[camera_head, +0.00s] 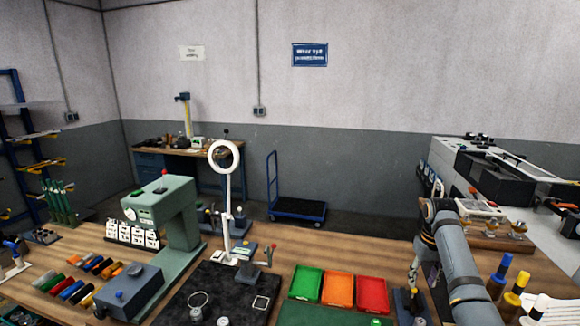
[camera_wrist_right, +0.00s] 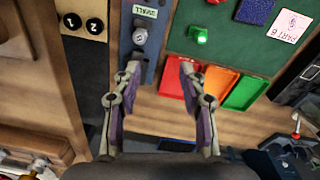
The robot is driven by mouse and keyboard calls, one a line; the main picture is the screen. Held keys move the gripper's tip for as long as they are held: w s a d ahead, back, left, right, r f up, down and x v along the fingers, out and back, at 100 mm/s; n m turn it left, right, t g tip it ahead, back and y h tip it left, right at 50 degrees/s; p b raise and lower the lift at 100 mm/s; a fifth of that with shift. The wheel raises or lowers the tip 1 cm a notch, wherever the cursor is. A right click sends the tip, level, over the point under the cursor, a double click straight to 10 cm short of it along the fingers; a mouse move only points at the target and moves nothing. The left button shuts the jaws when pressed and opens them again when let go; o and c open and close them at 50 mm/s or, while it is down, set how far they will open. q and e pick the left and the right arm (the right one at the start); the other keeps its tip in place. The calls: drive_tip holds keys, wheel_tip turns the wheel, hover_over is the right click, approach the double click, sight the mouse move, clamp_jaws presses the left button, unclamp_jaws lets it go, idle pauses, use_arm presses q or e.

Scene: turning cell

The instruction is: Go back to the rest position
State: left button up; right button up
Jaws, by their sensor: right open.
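My right arm comes in at the right of the head view, and its gripper (camera_head: 413,278) hangs over the right part of the bench. In the right wrist view the two fingers of the right gripper (camera_wrist_right: 160,74) are spread apart with nothing between them. Below them are the wooden bench top and a blue-grey holder (camera_wrist_right: 146,40) with a metal knob and a label. In the picture the left finger partly overlaps this holder; I cannot tell whether they touch. My left gripper is not in view.
Green (camera_head: 306,283), orange (camera_head: 338,289) and red (camera_head: 372,295) trays stand left of the right gripper. A green press (camera_head: 180,220), a ring lamp (camera_head: 225,155) and a dark mat (camera_head: 200,285) are farther left. A grey machine (camera_head: 490,170) stands behind the right arm.

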wheel_tip(320, 180, down, 8)
drive_tip(key=s+a, duration=0.1)
drive_tip(key=s, duration=0.1)
drive_tip(key=s+a+f+n+t+h, duration=0.1)
drive_tip(key=s+a+f, duration=0.25)
drive_tip(key=s, duration=0.25)
drive_tip(key=s+a+f+t, duration=0.1)
drive_tip(key=s+a+f, duration=0.2)
drive_tip(key=s+f, duration=0.2)
drive_tip(key=s+a+r+t, duration=0.1)
drive_tip(key=s+a, duration=0.2)
drive_tip(key=s, duration=0.6)
drive_tip(key=s+a+r, duration=0.2)
drive_tip(key=s, duration=0.6)
wheel_tip(320, 180, down, 33)
drive_tip(key=s+d+b, duration=0.3)
drive_tip(key=b, duration=0.4)
use_arm(q)
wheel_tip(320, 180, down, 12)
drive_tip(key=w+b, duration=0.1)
drive_tip(key=b, duration=0.4)
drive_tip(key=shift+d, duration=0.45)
use_arm(e)
drive_tip(key=s+f+g, duration=0.2)
drive_tip(key=s+f, duration=1.6)
drive_tip(key=f, duration=0.4)
drive_tip(key=shift+s+d+y, duration=0.15)
drive_tip(key=shift+d+y, duration=0.15)
drive_tip(key=shift+d, duration=0.1)
